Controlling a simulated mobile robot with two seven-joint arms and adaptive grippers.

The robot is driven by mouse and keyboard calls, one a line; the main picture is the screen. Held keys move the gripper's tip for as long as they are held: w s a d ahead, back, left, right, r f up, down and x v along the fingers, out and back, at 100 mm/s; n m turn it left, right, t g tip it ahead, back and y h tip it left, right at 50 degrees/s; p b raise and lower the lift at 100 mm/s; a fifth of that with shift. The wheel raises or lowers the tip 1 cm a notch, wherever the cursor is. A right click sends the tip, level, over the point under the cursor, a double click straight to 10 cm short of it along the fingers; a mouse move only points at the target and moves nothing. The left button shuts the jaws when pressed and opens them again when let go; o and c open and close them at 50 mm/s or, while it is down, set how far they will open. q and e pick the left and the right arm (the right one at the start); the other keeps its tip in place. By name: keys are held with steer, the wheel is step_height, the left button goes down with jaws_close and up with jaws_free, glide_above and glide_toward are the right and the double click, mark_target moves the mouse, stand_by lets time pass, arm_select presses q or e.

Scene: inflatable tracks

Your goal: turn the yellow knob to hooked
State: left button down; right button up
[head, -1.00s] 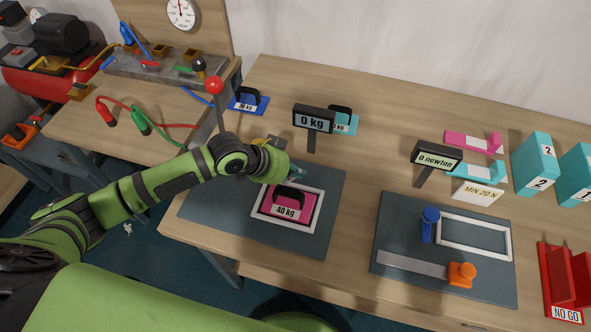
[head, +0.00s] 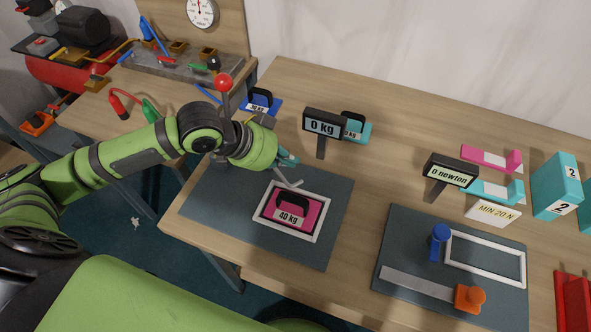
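I cannot clearly make out a yellow knob. A small dull yellowish part (head: 264,120) shows just behind my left wrist, beside the red-balled lever (head: 223,84), and my arm covers much of that spot. My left gripper (head: 297,172) reaches in from the left over the dark mat (head: 335,205). Its fingers look spread and hold nothing that I can see. They are above and behind the pink 40 kg weight (head: 314,219), apart from its black handle. My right gripper is out of view.
A 0 kg display (head: 323,123) stands behind the mat, near blue (head: 272,109) and teal (head: 361,133) weights. To the right are a 0 newton display (head: 450,171), a blue knob (head: 439,238) and an orange knob (head: 470,296). Wood between the mats is clear.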

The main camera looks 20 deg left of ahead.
arm_select(q)
steer(key=w+f+b, duration=0.1)
steer(key=f, duration=0.1)
steer(key=w+f+n+b, duration=0.1)
steer(key=w+f, duration=0.1)
steer(key=f, duration=0.1)
steer(key=w+d+f+n+t+b, duration=0.1)
steer(key=w+f, duration=0.1)
steer(key=shift+w+d+f+y, duration=0.1)
steer(key=shift+w+f+y, duration=0.1)
steer(key=shift+y, duration=0.2)
steer(key=shift+s+a+f+p, duration=0.2)
steer(key=shift+s+a+p, duration=0.1)
steer(key=shift+s+a, duration=0.25)
steer(key=shift+s+a+f+p, duration=0.2)
steer(key=shift+s+a+p, duration=0.15)
steer(key=shift+s, duration=0.3)
steer(key=shift+s+a, duration=0.3)
steer(key=shift+s, duration=0.15)
steer(key=shift+f, duration=0.1)
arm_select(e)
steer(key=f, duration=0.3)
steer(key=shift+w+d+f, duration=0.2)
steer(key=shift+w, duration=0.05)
arm_select(q)
steer(key=shift+w, duration=0.1)
